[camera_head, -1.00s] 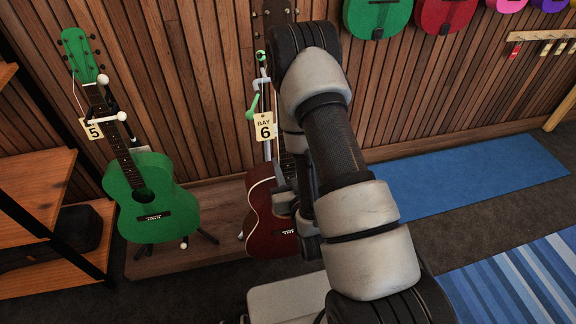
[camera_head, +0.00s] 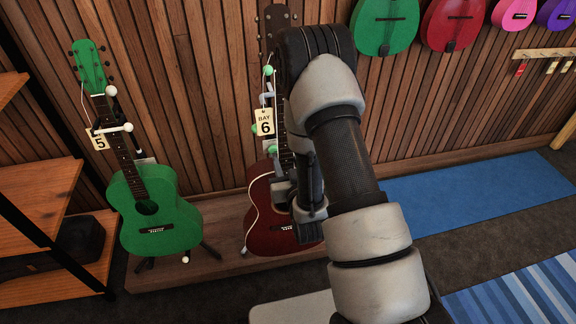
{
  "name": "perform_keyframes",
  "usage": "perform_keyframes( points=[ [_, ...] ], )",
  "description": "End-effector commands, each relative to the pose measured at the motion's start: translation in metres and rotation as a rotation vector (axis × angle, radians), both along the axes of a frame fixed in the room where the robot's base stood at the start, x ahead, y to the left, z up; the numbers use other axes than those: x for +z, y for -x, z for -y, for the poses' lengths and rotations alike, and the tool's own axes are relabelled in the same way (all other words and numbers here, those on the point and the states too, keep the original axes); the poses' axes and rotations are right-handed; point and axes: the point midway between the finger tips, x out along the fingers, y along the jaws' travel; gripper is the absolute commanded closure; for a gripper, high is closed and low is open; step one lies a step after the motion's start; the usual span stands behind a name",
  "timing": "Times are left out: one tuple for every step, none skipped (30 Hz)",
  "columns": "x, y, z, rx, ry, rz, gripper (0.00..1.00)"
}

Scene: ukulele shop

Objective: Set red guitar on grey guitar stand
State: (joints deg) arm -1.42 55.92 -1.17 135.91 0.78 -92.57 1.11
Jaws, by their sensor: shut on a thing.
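The red guitar (camera_head: 268,228) stands upright in bay 6, body low and dark neck rising to its headstock (camera_head: 277,22). The grey guitar stand (camera_head: 268,98) shows in part beside the neck, with green-tipped arms and a hanging "BAY 6" tag (camera_head: 264,122). Whether the guitar bears on the stand I cannot tell. My gripper (camera_head: 284,188) is at the guitar where neck meets body and is shut on it. My arm hides the right part of the guitar and much of the gripper; the guitar hides the lower stand.
A green guitar (camera_head: 158,222) rests on a stand with a "5" tag at left. A low wooden platform (camera_head: 222,215) runs along the slatted wall. A wooden shelf (camera_head: 45,200) is at far left. Small instruments hang above right. A blue mat (camera_head: 470,190) lies clear at right.

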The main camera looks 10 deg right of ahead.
Motion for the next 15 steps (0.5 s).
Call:
perform_keyframes(
  points=[
    [0.004, -0.006, 0.0, 0.0, 0.0, 0.013, 1.0],
    [0.004, -0.009, 0.0, 0.0, 0.0, 0.013, 1.0],
    [0.004, -0.012, 0.0, 0.0, 0.0, 0.012, 1.0],
    [0.003, -0.015, 0.0, 0.0, 0.0, 0.012, 1.0],
    [0.004, -0.017, 0.0, 0.0, 0.0, 0.013, 1.0],
    [0.003, -0.021, 0.0, 0.0, 0.0, 0.013, 1.0],
    [0.003, -0.023, 0.0, 0.0, 0.0, 0.012, 1.0],
    [0.003, -0.025, 0.0, 0.0, 0.0, 0.012, 1.0],
    [0.003, -0.029, 0.0, 0.0, 0.0, 0.013, 1.0],
    [0.003, -0.031, 0.0, 0.0, 0.0, 0.013, 1.0],
    [0.003, -0.034, 0.0, 0.0, 0.0, 0.012, 1.0],
    [0.003, -0.037, 0.0, 0.0, 0.0, 0.012, 1.0],
    [0.003, -0.039, 0.0, 0.0, 0.0, 0.013, 1.0],
    [0.003, -0.042, 0.0, 0.0, 0.0, 0.013, 1.0],
    [0.002, -0.044, 0.0, 0.0, 0.0, 0.012, 1.0]
  ],
)
